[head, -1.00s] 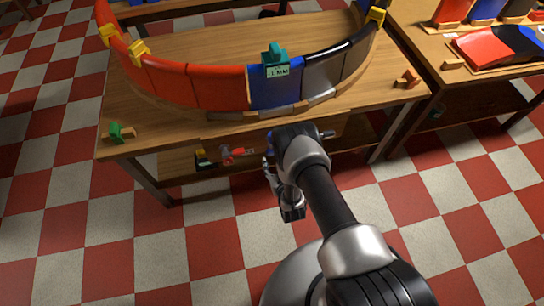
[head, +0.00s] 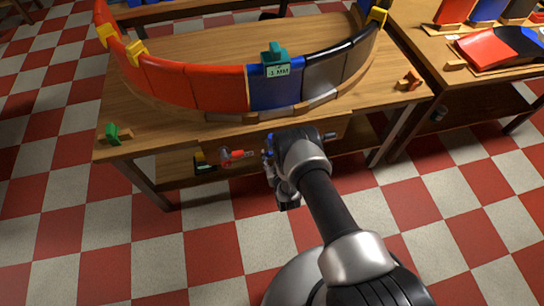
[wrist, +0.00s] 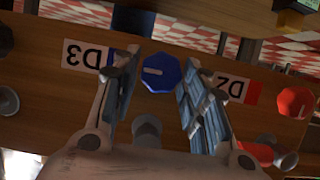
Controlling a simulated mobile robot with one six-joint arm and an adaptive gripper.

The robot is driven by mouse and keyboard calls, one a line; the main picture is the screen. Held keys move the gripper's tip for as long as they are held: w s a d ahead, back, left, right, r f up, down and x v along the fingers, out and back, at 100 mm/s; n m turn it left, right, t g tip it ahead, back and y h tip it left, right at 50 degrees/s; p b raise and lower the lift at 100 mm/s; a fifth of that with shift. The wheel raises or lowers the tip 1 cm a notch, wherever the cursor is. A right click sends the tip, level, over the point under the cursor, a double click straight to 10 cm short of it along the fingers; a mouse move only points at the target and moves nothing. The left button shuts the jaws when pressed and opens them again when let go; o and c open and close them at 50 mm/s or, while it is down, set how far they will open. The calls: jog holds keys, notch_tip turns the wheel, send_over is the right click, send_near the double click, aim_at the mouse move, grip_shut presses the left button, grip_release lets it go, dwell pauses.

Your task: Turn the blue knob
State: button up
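The blue knob (wrist: 160,72) is an eight-sided dial with a pale line on its face. It sits on a wooden panel between two white labels, one reading D3 (wrist: 86,56) and one reading D2 (wrist: 228,86), both upside down in the wrist view. My gripper (wrist: 161,64) is open, one finger to each side of the knob in that view. I see gaps between the knob and the fingers; I cannot tell how far in front of it the tips are.
A red knob (wrist: 296,102) is at the right of the panel, with a red and grey part below it. The table (head: 165,133) above carries a curved ring of red, blue and black segments with a teal clamp (head: 275,55). A second table stands at right.

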jog(key=c, duration=0.6)
jog(key=shift+c, duration=0.2)
jog(key=shift+d+m+y, duration=0.25)
jog(key=shift+m+y, duration=0.55)
jog(key=shift+m, duration=0.3)
jog(key=shift+w+d+f+m+y, duration=0.1)
jog(key=shift+m+y, duration=1)
jog(key=shift+m, duration=0.4)
jog(key=o, duration=1.1)
jog(key=shift+c, duration=0.2)
